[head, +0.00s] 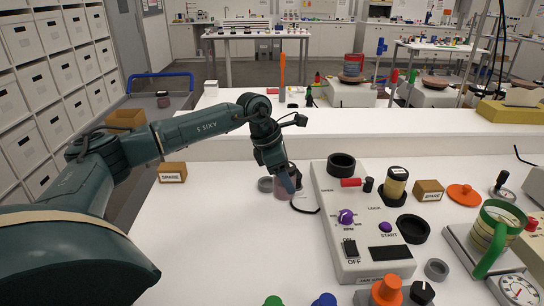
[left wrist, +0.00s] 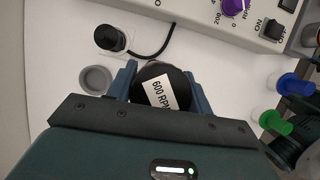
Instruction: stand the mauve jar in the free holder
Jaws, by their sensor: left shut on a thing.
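My left gripper (head: 286,184) is shut on the mauve jar (head: 279,191), low over the white table left of the console. In the left wrist view the jar's dark lid (left wrist: 150,76), with a "600 RPM" label, sits between the two blue fingers. The fingers hide part of the jar in the head view, and I cannot tell whether its base touches the table. On the console, one black ring holder (head: 341,161) at the back and another (head: 413,228) at the right look empty. A jar with yellowish contents (head: 396,184) stands in a black holder between them. My right gripper is not in view.
The console (head: 345,262) carries knobs and switches. A grey ring (head: 265,184) lies beside the gripped jar; another (head: 436,268) lies at the console's right. A black cable (left wrist: 158,48) runs near the jar. The table's front left is clear.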

